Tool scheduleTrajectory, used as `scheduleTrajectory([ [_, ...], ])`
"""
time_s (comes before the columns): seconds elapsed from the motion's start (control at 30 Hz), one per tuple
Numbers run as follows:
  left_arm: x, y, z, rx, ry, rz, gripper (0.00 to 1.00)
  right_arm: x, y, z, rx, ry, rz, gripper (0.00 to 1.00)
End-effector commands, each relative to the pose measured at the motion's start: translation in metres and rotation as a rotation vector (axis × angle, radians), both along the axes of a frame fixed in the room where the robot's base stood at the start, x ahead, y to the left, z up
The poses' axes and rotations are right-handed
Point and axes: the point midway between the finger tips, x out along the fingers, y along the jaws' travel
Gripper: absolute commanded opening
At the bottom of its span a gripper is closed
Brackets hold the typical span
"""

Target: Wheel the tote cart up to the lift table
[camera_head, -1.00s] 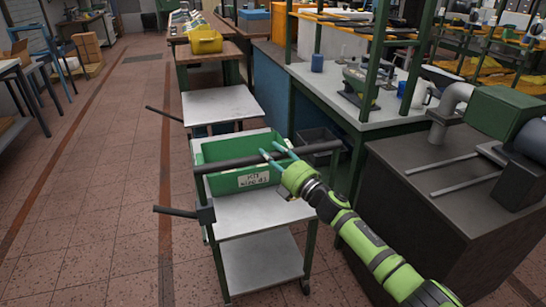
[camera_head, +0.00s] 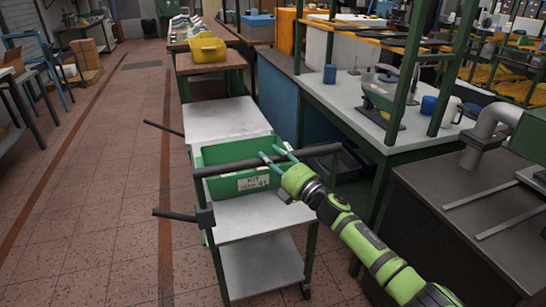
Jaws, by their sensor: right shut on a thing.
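The tote cart (camera_head: 250,262) stands in front of me, with grey shelves, green legs and castors. A green tote (camera_head: 218,186) with a white label sits on its upper shelf. A dark handle bar (camera_head: 225,168) runs across the near side of the cart, above the tote. My right gripper (camera_head: 275,157) comes in from the lower right and is shut on this bar. Straight beyond the tote is a grey-topped table (camera_head: 225,117), which looks like the lift table. The tote hides its near edge, so I cannot tell whether cart and table touch. My left gripper is out of view.
A workbench (camera_head: 345,95) with a blue mug stands right of the cart. A dark cabinet (camera_head: 450,190) is nearer on the right. A wooden bench (camera_head: 205,62) with a yellow bin stands beyond the grey table. The tiled floor (camera_head: 100,215) on the left is clear.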

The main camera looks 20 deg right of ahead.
Motion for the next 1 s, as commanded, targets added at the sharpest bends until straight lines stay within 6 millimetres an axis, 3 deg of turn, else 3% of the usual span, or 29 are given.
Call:
scheduleTrajectory([
  [0.03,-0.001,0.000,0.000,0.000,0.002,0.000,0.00,0.003,-0.003,0.008,0.000,-0.011,-0.012,0.00],
  [0.33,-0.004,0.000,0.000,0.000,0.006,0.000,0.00,0.004,-0.005,0.010,0.003,-0.013,-0.016,0.00],
  [0.37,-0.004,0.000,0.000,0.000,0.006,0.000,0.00,0.004,-0.005,0.010,0.003,-0.013,-0.016,0.47],
  [0.4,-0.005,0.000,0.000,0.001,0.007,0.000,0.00,0.004,-0.005,0.010,0.003,-0.013,-0.016,0.63],
  [0.77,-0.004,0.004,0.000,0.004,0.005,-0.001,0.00,0.001,-0.003,0.006,0.002,-0.008,-0.009,0.64],
  [1.0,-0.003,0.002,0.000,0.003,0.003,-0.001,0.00,-0.025,-0.015,-0.002,0.001,-0.005,-0.008,0.64],
])
